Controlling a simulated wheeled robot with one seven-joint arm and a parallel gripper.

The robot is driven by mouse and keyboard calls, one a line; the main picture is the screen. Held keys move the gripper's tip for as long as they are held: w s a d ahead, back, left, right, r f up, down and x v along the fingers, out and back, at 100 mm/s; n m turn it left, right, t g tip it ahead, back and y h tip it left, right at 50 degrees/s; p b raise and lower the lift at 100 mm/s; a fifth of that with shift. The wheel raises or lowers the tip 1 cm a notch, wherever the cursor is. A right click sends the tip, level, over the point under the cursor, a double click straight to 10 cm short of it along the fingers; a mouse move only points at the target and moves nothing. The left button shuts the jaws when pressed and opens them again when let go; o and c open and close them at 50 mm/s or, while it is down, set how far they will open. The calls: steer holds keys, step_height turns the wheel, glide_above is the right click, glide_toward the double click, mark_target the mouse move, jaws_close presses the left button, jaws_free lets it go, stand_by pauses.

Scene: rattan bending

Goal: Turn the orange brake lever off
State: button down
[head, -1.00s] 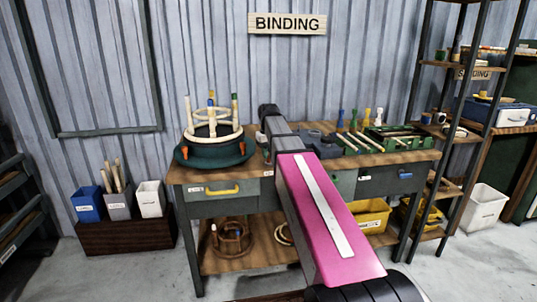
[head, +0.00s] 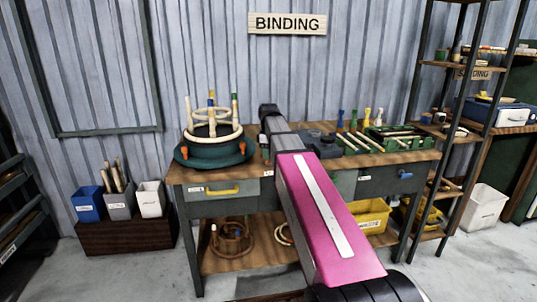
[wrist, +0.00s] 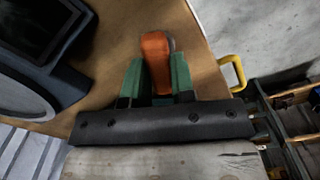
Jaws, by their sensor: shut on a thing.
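The orange brake lever (wrist: 156,46) shows in the wrist view, upper middle, over a brown wooden surface near its edge. My gripper (wrist: 156,72) has its two green fingers on either side of the lever and is shut on it. The lever's rounded top sticks out past the fingertips; its lower part is hidden between the fingers. In the head view my pink arm reaches over the workbench and hides the gripper and the held lever. A green round base (head: 213,153) stands on the bench to the left, with two orange parts on its side and a pale rattan frame on it.
A yellow drawer handle (wrist: 233,72) is right of the lever in the wrist view, and a dark grey body (wrist: 38,60) is at left. In the head view, a green tray (head: 400,137) with sticks stands on the workbench (head: 190,174) at right.

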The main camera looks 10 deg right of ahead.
steer(key=n, duration=0.4)
steer(key=shift+n, duration=0.4)
stand_by(0.4)
steer(key=c, duration=1)
jaws_free()
steer(key=shift+o, duration=0.2)
steer(key=shift+r, duration=0.1)
step_height(320, 180, up, 11)
